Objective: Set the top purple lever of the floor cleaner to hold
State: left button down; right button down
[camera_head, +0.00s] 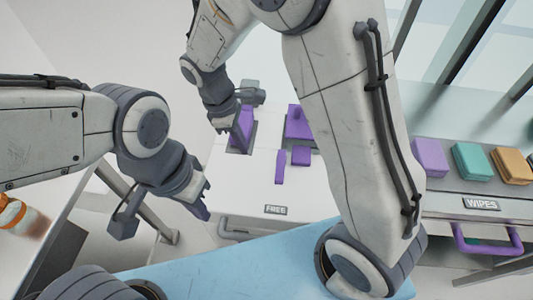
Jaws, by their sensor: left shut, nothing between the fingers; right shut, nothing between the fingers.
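The white panel (240,185) in the middle carries several purple parts and a "FREE" label (276,210) on its lower edge. A tall purple lever (244,128) stands in a grey slot at the upper left. Another purple piece (298,123) sits in a dark slot to its right, partly behind my arm. My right gripper (223,126) is shut, right at the left lever; I cannot tell whether it touches. My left gripper (204,211) is shut and empty, lower left, apart from the levers. No "hold" label is readable.
A flat purple bar (280,167) and a small purple block (301,156) lie lower on the panel. At right, a grey shelf labelled "WIPES" (481,204) bears purple, teal and orange pads, above a purple handle (487,246). A blue surface (240,262) is in front. My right arm crosses the middle.

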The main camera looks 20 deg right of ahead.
aim_at(280, 169)
jog(key=shift+f, duration=0.15)
jog(key=b+x, duration=0.1)
jog(key=x, duration=0.9)
jog(key=shift+s+f, duration=0.1)
jog(key=shift+s+d+r+p, duration=0.15)
jog(key=shift+s+d, duration=0.1)
jog(key=shift+d, duration=0.35)
jog(key=shift+s+d+r+p, duration=0.1)
jog(key=shift+s+d+p, duration=0.1)
jog(key=shift+d, duration=0.45)
jog(key=shift+s+d, duration=0.25)
jog(key=shift+d, duration=0.35)
